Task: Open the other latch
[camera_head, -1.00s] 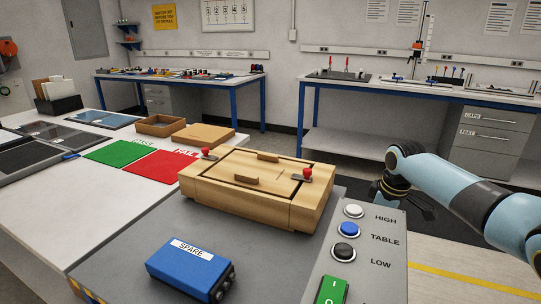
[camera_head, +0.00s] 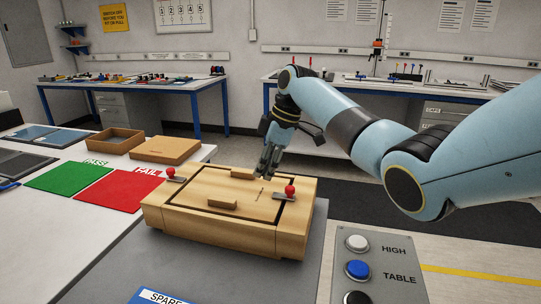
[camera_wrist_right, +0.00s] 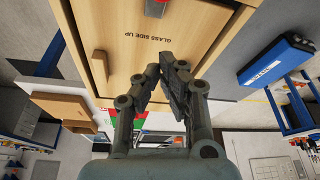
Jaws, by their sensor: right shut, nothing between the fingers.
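A light wooden case (camera_head: 215,238) stands on a grey surface, its lid in place with two wooden grips. One latch, a metal strip with a red knob (camera_head: 290,190), is at the lid's right edge; another red-knobbed latch (camera_head: 171,174) is at the left edge. My right gripper (camera_head: 265,170) is above the lid's far right part, pointing down, shut and empty, apart from both knobs. In the right wrist view its fingers (camera_wrist_right: 168,65) come together over the lid (camera_wrist_right: 160,50), and part of one red knob (camera_wrist_right: 157,7) shows at the top edge. My left gripper is out of view.
A control panel (camera_head: 352,220) with buttons is at the front right. A blue SPARE box (camera_head: 158,297) is at the bottom edge, partly cut off. Green (camera_head: 68,177) and red (camera_head: 118,188) mats lie left of the case.

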